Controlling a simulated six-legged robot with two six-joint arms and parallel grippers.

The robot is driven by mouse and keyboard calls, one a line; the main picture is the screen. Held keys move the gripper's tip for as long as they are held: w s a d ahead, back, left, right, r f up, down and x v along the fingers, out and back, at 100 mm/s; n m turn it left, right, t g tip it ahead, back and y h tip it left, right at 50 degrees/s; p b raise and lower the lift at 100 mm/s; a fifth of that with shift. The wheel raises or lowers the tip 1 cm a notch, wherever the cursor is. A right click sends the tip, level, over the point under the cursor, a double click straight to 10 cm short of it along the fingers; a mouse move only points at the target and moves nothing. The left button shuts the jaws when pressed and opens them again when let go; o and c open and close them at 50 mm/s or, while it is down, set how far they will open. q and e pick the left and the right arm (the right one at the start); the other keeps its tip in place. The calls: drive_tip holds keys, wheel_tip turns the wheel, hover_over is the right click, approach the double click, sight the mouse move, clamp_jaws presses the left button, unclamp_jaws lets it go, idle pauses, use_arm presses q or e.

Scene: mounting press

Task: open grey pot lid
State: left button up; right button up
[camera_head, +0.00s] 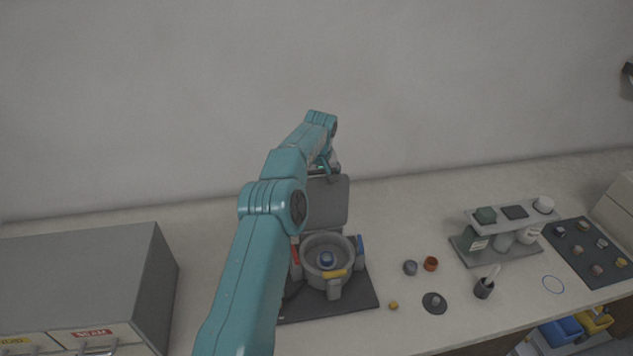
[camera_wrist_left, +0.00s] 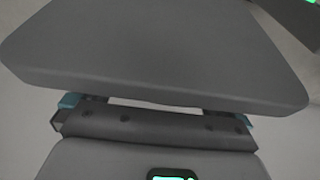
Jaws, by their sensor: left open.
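The grey pot (camera_head: 311,266) stands on a dark base plate (camera_head: 352,302) in the head view. A flat grey lid-like panel (camera_head: 328,202) stands raised behind the pot. My left gripper (camera_head: 329,172) is at the panel's upper edge, partly hidden by my own arm; its jaws are open. Whether it touches the panel cannot be told. In the left wrist view a broad grey slab (camera_wrist_left: 155,50) fills the upper part, close to the camera. My right gripper is not in view.
A grey cabinet (camera_head: 90,275) stands at the left. Right of the pot are small cups (camera_head: 430,264), a dark round knobbed disc (camera_head: 434,303) and a brush holder (camera_head: 484,288). A small rack (camera_head: 497,248) and dark tray (camera_head: 585,250) lie farther right. The wall is close behind.

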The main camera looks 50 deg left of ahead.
use_arm(q)
drive_tip(key=v, duration=1.1)
drive_tip(key=shift+r, duration=0.2)
drive_tip(key=shift+s+d+r, duration=0.1)
drive_tip(key=shift+r, duration=0.05)
drive_tip(key=shift+s, duration=0.1)
